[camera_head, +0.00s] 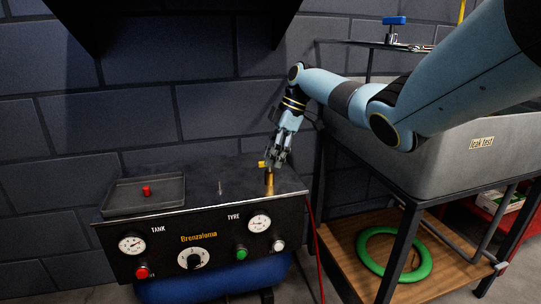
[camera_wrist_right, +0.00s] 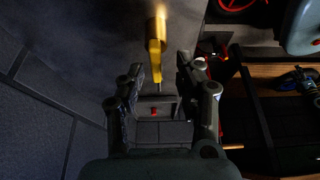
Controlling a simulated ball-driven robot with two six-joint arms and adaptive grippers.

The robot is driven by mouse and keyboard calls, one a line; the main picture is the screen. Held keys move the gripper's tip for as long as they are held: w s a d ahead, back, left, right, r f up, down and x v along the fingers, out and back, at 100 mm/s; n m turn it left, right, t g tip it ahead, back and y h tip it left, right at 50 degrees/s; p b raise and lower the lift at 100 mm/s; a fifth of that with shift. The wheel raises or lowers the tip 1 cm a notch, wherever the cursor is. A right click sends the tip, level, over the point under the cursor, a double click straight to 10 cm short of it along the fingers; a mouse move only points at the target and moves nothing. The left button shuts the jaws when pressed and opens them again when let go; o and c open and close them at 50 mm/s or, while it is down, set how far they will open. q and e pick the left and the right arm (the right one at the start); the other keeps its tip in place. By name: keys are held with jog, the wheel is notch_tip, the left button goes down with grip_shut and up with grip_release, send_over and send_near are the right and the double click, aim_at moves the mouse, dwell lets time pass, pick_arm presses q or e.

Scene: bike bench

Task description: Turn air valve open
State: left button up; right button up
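The air valve is a brass post (camera_head: 269,183) with a yellow lever handle (camera_head: 262,164), standing at the right rear of the compressor's top. In the right wrist view the yellow handle (camera_wrist_right: 155,50) is ahead of the fingers, near the line between them. My right gripper (camera_head: 276,163) comes down from above and its fingers partly hide the valve in the head view. In the wrist view my right gripper (camera_wrist_right: 159,84) is open, with nothing held between its fingers. Whether a finger touches the handle cannot be told. My left gripper is not in view.
The compressor panel (camera_head: 208,243) carries gauges, a dial and buttons. A tray (camera_head: 160,208) with a red-capped piece (camera_head: 147,190) lies on its left top. A leak test tub (camera_head: 450,160) stands close on the right, above a green ring (camera_head: 362,253). A block wall is behind.

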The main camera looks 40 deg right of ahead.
jog(key=v, duration=1.1)
jog(key=shift+s+r, duration=0.15)
jog(key=shift+r, duration=0.1)
